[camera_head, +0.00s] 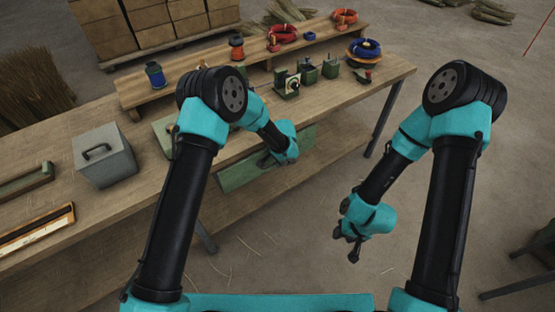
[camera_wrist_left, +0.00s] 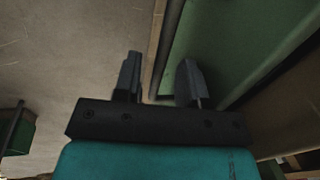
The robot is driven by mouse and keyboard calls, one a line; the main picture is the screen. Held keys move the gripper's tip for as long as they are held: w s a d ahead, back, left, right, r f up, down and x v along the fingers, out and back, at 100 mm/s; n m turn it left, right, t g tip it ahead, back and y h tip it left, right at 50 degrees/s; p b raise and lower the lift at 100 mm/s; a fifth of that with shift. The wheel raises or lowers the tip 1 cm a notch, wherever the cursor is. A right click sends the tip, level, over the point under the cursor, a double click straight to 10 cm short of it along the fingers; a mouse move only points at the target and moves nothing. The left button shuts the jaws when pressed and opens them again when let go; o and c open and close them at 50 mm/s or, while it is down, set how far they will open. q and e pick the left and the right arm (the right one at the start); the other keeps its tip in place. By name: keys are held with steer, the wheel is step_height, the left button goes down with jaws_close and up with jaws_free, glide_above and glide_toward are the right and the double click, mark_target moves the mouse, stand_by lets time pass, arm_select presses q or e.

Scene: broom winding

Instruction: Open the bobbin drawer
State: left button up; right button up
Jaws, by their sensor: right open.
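The bobbin drawer (camera_head: 240,174) shows as a long green front panel under the front edge of the workbench. My left gripper (camera_head: 268,160) is at this front, near its middle; its fingertips are mostly hidden by my arm in the head view. In the left wrist view my left gripper (camera_wrist_left: 158,80) has its two fingers apart, with nothing seen held between them. The green drawer front (camera_wrist_left: 225,45) lies beyond the right finger there. I cannot see a handle or tell whether the fingers touch it. My right gripper (camera_head: 350,246) is open and empty over the floor.
The wooden workbench (camera_head: 120,115) holds a grey box with a handle (camera_head: 104,155) at the left. A raised shelf (camera_head: 190,82) bears spools and coloured coils. A small green machine (camera_head: 287,82) stands nearby.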

arm_select(q)
jaws_close()
stand_by(0.4)
